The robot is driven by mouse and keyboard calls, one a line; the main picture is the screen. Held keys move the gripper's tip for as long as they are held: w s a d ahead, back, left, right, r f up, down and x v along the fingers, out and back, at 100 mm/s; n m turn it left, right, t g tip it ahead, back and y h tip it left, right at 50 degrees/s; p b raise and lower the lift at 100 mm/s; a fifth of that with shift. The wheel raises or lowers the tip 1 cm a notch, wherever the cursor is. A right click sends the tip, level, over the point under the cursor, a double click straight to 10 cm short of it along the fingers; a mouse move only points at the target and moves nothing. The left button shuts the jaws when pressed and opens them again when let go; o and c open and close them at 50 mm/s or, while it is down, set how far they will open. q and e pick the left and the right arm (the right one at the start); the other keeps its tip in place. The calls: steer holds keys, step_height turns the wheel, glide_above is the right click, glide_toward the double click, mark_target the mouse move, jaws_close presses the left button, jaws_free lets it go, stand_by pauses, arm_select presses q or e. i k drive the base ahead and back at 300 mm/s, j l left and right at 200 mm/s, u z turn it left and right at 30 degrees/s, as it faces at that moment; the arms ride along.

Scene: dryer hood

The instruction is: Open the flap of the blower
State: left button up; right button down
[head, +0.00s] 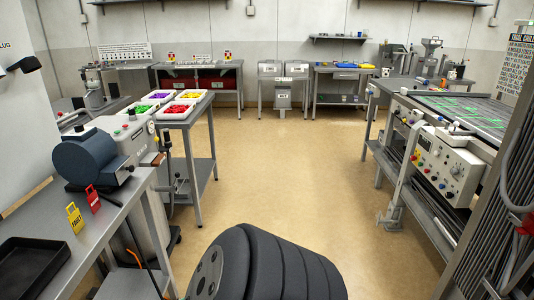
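A dark blue, drum-shaped housing (88,157) with a short box-like outlet on its right sits on the grey bench at the left; it looks like the blower. I cannot make out its flap clearly, nor tell whether the flap is open or shut. Neither of my grippers is in view.
On the left bench (45,216) are a yellow tag (75,217), a red tag (93,198) and a black tray (30,266). A grey machine (130,142) stands behind the blower. A control panel (446,166) is at the right. The middle floor (280,170) is clear.

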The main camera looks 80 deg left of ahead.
mark_target(128, 167)
steer(key=u, duration=3.7)
